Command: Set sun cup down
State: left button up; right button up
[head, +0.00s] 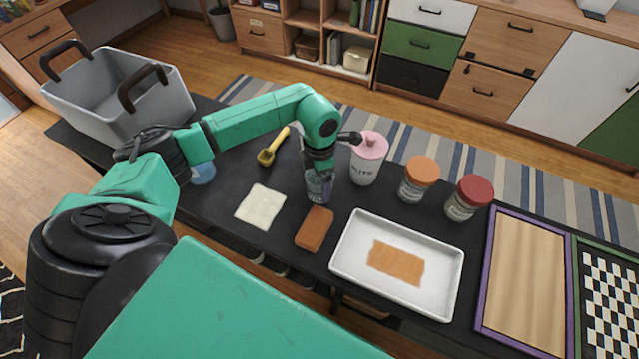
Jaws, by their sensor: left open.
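A small greyish-blue cup (319,188) stands on the black table, just left of the white bottle with the pink lid. Any sun mark on it is too small to make out. My left gripper (318,168) points down right over the cup, with its jaws open, and its fingers hide the cup's upper part. I cannot tell whether the fingers touch the cup. A second bluish cup-like thing (203,174) stands farther left, partly hidden by my left arm. My right gripper is not in view.
The pink-lidded bottle (367,160) stands close right of the gripper, then an orange-lidded jar (418,180) and a red-lidded jar (468,198). A brown block (314,229), a cream cloth (261,206), a yellow scoop (272,148), a white tray (343,258) and a grey basket (160,105) lie around.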

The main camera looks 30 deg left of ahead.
pick_arm(q)
jog(key=c, duration=1.2)
jog(key=shift+r, duration=0.15)
